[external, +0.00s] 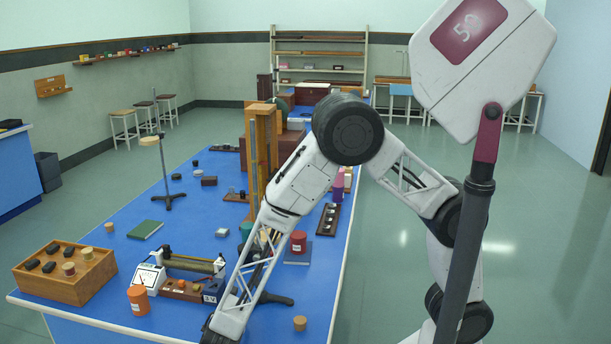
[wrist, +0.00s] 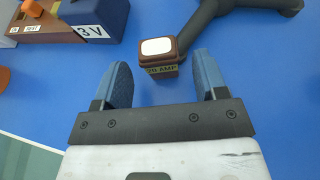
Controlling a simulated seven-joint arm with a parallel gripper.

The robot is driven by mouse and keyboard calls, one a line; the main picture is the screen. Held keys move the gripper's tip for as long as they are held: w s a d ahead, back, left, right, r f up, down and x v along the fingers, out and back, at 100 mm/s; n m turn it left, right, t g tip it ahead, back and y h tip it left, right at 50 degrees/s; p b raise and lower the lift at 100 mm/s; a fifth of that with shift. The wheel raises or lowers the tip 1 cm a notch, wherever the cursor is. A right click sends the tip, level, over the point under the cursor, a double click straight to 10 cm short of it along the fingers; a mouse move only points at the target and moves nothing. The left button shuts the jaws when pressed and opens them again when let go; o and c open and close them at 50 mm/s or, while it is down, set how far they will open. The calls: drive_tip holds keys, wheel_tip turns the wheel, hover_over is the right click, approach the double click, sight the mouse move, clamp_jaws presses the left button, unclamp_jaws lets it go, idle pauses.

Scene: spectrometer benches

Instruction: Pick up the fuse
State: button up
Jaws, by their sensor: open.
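The fuse (wrist: 158,58) shows in the wrist view as a small brown block with a white top and a tan label ending in "AMP". It stands upright on the blue bench. My gripper (wrist: 162,62) is open, with one blue finger to the left and one to the right of the fuse in the picture. A gap shows on each side, and I see no contact. I cannot tell how far the fingertips are above the bench. In the external view my arm reaches down to the bench's near end; the fingers and the fuse cannot be made out there.
A box marked "3 V" (wrist: 88,22) lies left of the fuse, and a dark stand foot (wrist: 225,10) lies close behind it. In the external view, an orange canister (external: 138,300), a meter (external: 150,276), a wooden tray (external: 85,290) and a cork (external: 300,323) are nearby.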

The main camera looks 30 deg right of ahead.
drive_tip(key=shift+x, duration=1.65)
drive_tip(key=shift+d+r, duration=0.1)
drive_tip(key=c, duration=1)
drive_tip(key=shift+r, duration=0.1)
